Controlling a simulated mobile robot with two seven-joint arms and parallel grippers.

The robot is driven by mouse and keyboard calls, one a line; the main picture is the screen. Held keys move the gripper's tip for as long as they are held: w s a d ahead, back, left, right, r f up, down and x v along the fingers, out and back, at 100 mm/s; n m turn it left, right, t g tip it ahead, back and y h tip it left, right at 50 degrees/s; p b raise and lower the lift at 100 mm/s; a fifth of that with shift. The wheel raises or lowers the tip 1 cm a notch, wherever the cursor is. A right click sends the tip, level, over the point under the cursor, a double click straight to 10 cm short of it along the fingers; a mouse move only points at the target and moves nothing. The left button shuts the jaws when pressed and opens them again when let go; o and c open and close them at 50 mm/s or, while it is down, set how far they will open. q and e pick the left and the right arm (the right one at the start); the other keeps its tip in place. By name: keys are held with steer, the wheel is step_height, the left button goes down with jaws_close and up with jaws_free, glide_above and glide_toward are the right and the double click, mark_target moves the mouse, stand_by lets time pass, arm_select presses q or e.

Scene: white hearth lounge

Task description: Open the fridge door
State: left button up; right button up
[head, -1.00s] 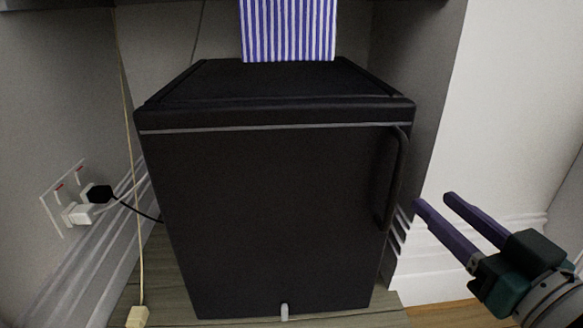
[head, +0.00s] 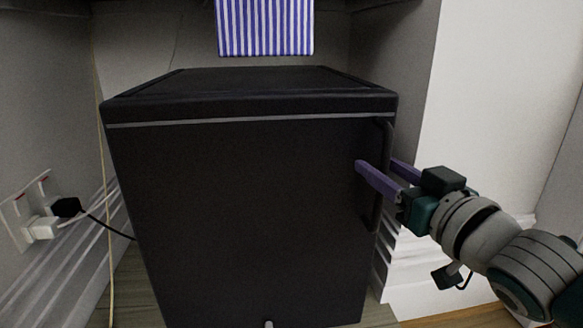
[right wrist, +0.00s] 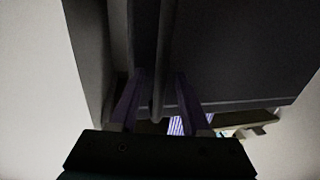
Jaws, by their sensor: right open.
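The black fridge (head: 240,215) stands in an alcove in the head view, its front door shut flush. Its dark vertical bar handle (head: 388,139) runs down the door's right edge, partly hidden by my gripper. My right gripper (head: 376,163) is open, its two purple fingers at the upper part of the handle. In the right wrist view the handle (right wrist: 167,40) passes between the two fingers (right wrist: 160,78), with gaps on both sides, so it is not gripped. My left gripper is not in view.
A blue-and-white striped object (head: 264,27) is above the fridge top at the back. A white wall (head: 480,90) with skirting stands close on the right. A socket with plugs (head: 40,228) and a hanging cord (head: 104,190) are at left.

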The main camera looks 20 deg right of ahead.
jaws_close()
stand_by(1.4)
